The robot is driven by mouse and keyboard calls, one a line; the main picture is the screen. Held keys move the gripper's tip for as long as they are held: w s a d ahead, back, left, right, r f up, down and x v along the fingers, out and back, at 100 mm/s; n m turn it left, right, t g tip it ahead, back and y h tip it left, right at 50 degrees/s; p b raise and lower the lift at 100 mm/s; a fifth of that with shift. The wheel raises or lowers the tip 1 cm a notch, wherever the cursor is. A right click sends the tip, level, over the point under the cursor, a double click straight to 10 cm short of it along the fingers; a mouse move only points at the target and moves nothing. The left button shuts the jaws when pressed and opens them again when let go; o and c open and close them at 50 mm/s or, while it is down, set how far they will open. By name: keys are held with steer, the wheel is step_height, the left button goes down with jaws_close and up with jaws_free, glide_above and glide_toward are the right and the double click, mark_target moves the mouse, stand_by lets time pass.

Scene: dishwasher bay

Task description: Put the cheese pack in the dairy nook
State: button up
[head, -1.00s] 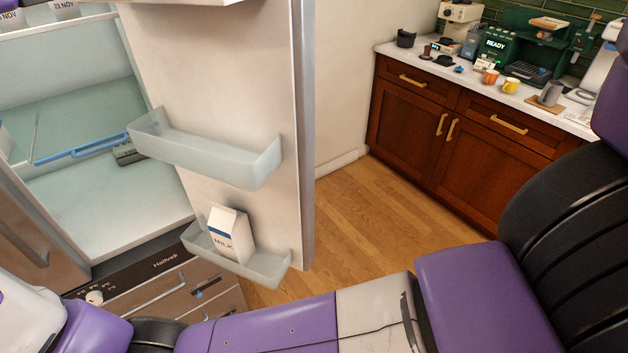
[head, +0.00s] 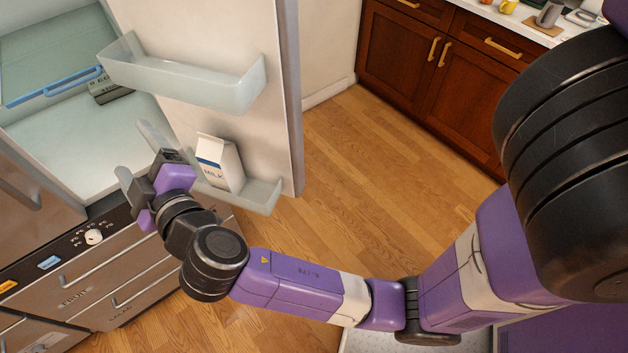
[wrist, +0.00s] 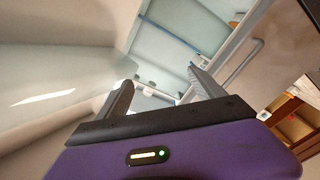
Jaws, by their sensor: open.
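I cannot make out a cheese pack in either view. Nothing in view is labelled as the dairy nook. The open fridge (head: 85,140) is at the left of the head view, with its door (head: 230,110) swung open. My gripper (head: 132,150) is in front of the fridge opening, left of the lower door bin. It is open, with its two fingers apart. In the wrist view my gripper (wrist: 160,80) shows nothing held between the fingers, which point toward the fridge interior.
A milk carton (head: 220,165) stands in the lower door bin (head: 255,195). The upper door bin (head: 180,72) looks empty. A dark labelled carton (head: 108,90) lies inside beside a blue-edged glass shelf (head: 50,87). Drawers (head: 80,290) sit below. Wooden floor (head: 370,190) is clear.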

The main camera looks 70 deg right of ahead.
steer(key=s+a+f+n+g+y, duration=0.1)
steer(key=s+a+f+y, duration=0.25)
steer(key=s+f, duration=0.45)
steer(key=s+a+f+n+y, duration=0.1)
steer(key=s+a+f+y, duration=0.1)
steer(key=s+f+y, duration=0.6)
steer(key=s+r+m+h, duration=0.1)
steer(key=s+r+m, duration=0.1)
steer(key=s, duration=0.7)
steer(key=s+r+m+h, duration=0.1)
steer(key=s+r, duration=0.3)
steer(key=s, duration=0.6)
steer(key=shift+a+r+m, duration=0.15)
steer(key=shift+a+m, duration=0.3)
steer(key=shift+m, duration=0.35)
steer(key=shift+s+h, duration=0.1)
steer(key=shift+h, duration=0.15)
